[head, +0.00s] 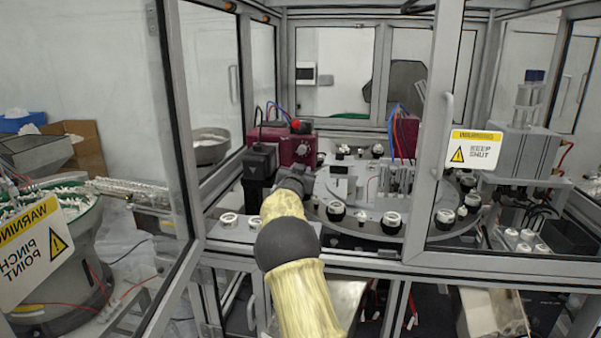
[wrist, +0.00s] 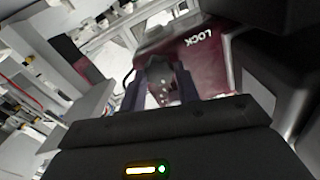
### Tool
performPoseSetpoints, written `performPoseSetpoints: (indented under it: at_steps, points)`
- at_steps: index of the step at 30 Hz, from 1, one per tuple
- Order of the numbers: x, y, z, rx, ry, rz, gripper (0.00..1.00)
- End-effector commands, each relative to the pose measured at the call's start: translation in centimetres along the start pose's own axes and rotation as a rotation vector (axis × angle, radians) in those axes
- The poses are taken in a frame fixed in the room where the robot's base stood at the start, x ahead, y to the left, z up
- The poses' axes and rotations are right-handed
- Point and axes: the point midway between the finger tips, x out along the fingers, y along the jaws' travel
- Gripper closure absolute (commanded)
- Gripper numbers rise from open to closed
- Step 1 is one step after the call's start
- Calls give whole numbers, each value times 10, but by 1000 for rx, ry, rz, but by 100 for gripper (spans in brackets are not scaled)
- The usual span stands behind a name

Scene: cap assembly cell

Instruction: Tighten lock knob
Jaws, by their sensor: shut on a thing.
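The lock knob (wrist: 160,76) is a dark knob on the maroon housing, seen in the wrist view between my two fingers. White LOCK lettering shows on the maroon housing (wrist: 205,60) beside it. My gripper (wrist: 160,88) is shut on the knob, with one finger on each side. In the head view the maroon housing (head: 285,143) stands inside the cell, left of the middle. My gripper (head: 294,180) is in front of its lower part, and the knob is hidden there by my gripper and wrist.
A black block (head: 260,165) stands close to the left of my gripper. A round dial table (head: 375,232) with several white-and-black fixtures lies to the right. The framed door (head: 437,130) with a KEEP SHUT sign stands right of my arm. A glass panel frame is at the left.

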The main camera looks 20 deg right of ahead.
Motion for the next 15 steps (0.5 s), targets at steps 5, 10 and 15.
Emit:
performPoseSetpoints:
  at_steps: [5, 10, 15]
  points:
    - [0, 1, 8, 1, -14, 1, 91]
    - [0, 1, 8, 0, -15, 1, 61]
    - [0, 0, 5, 0, -9, 1, 47]
